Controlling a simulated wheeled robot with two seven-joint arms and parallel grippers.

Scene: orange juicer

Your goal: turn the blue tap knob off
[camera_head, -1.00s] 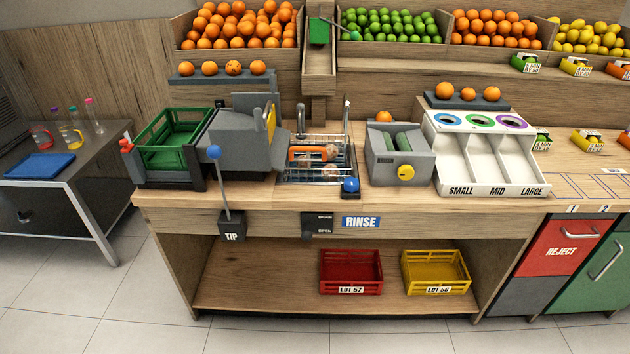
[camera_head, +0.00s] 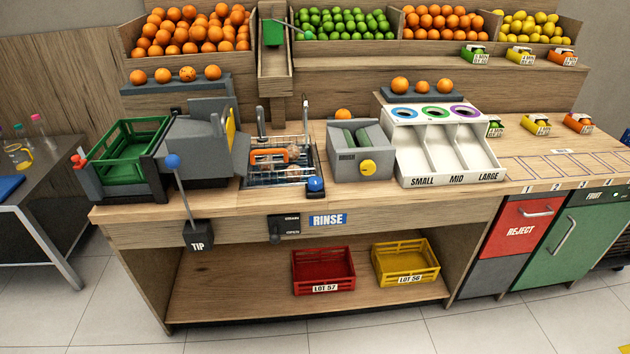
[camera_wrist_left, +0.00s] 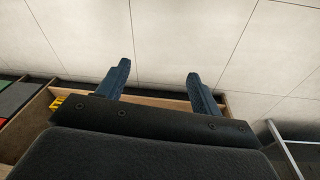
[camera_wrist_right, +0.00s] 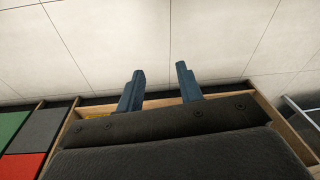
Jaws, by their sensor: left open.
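The blue tap knob (camera_head: 315,185) sits on the counter at the front right corner of the rinse sink (camera_head: 279,176). A silver tap (camera_head: 305,112) rises at the back of the sink. I cannot tell from its look whether water runs. An orange-coloured brush or tool and some dull round items lie in the sink's wire rack. My left gripper (camera_wrist_left: 157,82) is open and empty in the left wrist view, with floor beyond it. My right gripper (camera_wrist_right: 159,82) is open and empty in the right wrist view. Neither gripper shows in the head view, and both are away from the knob.
A lever with a blue ball (camera_head: 173,161) stands left of the sink, by the TIP box. A grey machine with a yellow dial (camera_head: 367,167) stands right of the knob. A black drain switch (camera_head: 275,228) is on the counter front. Crates sit on the lower shelf.

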